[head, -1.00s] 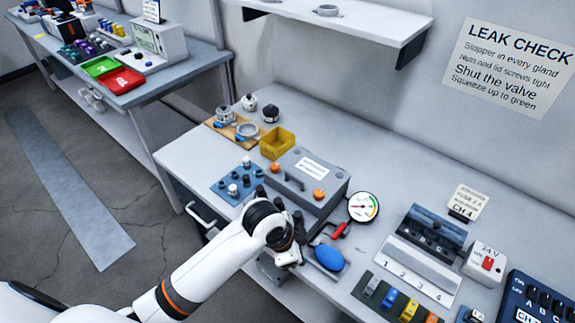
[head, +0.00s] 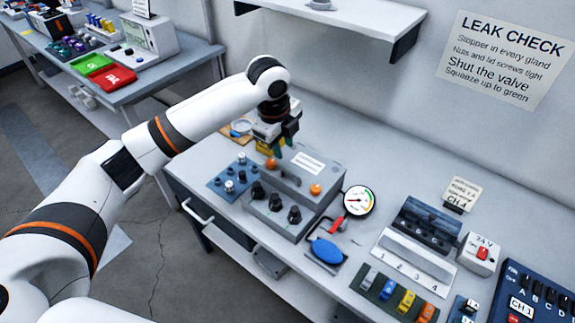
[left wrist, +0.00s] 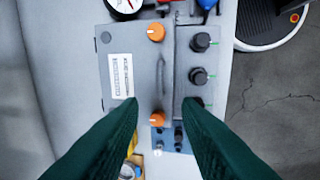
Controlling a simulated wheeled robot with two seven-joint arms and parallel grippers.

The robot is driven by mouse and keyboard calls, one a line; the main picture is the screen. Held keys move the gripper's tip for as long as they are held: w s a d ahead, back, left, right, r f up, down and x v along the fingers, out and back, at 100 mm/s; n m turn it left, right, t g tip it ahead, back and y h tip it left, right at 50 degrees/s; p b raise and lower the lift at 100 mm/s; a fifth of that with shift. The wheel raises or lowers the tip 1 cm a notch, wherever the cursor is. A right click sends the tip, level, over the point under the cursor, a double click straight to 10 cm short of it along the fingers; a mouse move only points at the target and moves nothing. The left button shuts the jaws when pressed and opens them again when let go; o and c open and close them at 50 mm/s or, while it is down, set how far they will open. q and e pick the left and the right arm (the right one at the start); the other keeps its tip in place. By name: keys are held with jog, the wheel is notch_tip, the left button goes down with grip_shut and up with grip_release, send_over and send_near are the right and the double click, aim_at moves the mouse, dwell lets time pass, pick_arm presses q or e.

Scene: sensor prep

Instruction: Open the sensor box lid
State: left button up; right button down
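The grey sensor box (head: 276,220) stands on the bench with its lid (head: 325,176) shut on top. The lid carries a white label, a dark handle (left wrist: 162,72) and two orange knobs, one at the left end (head: 271,163) and one at the right end (head: 316,189). Several black fittings (head: 276,202) line its front. My left gripper (head: 277,143) hangs over the box's left end, pointing down. In the left wrist view its two green fingers (left wrist: 163,100) are apart, with one orange knob (left wrist: 157,118) showing between them, and nothing is held. My right gripper is not in view.
A pressure gauge (head: 358,200) with a red valve and a blue bulb (head: 327,251) stand right of the box. A blue tray of small parts (head: 222,182) sits to its left. A yellow bin is mostly hidden behind my gripper. A shelf (head: 335,22) overhangs the back.

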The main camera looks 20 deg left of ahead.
aim_at(289, 172)
pick_arm(q)
jog(key=f, duration=0.3)
jog(key=w+f, duration=0.1)
jog(key=f, duration=0.2)
jog(key=f+p, duration=0.1)
jog(key=f, duration=0.2)
jog(key=shift+w+d+f, duration=0.3)
jog(key=shift+w+d, duration=0.05)
jog(key=shift+w, duration=0.05)
grip_shut()
